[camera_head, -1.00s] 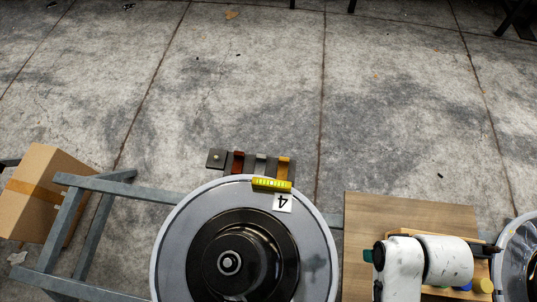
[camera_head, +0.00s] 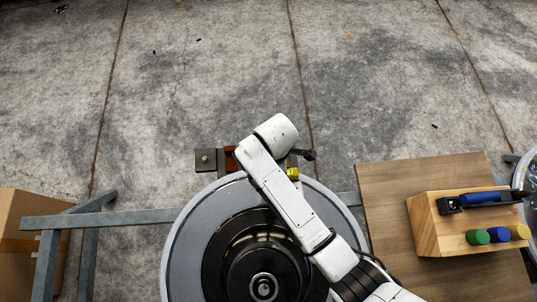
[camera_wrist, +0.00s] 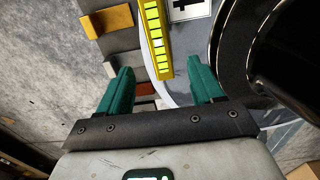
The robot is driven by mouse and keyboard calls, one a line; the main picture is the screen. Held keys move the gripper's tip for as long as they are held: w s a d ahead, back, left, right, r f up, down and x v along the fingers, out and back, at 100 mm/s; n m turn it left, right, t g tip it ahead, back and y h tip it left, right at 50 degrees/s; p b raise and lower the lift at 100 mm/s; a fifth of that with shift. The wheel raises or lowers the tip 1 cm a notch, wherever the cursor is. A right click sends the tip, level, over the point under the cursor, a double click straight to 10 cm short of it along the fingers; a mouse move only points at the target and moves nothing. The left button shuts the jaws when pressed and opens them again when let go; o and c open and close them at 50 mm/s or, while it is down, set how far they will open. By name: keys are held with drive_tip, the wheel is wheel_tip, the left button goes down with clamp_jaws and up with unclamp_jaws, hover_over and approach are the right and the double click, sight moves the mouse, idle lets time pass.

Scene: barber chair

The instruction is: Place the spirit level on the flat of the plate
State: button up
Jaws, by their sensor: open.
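The yellow spirit level (camera_wrist: 155,40) with bright green windows lies along the rim of the round grey plate (camera_head: 190,235), beside a white label. In the head view my arm hides most of the level, and only a yellow end (camera_head: 293,173) shows. The plate's flat ring surrounds a black hub and also shows in the wrist view (camera_wrist: 200,32). My gripper (camera_wrist: 160,72) is open, with its two green fingers on either side of the level's near end. I cannot tell whether they touch it. In the head view my arm hides the gripper.
A rack with coloured blocks (camera_wrist: 105,20) stands just behind the plate's rim. A wooden board (camera_head: 385,200) at right bears a wooden holder (camera_head: 425,225) with blue, green and yellow pieces. A grey metal frame (camera_head: 140,218) and a cardboard box (camera_head: 25,215) are at left.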

sight(293, 174)
drive_tip(key=shift+a, duration=0.15)
drive_tip(key=shift+f, duration=0.1)
wheel_tip(293, 174, down, 11)
drive_tip(key=b, duration=0.3)
drive_tip(key=shift+r, duration=0.2)
idle(0.3)
drive_tip(key=c, duration=1.2)
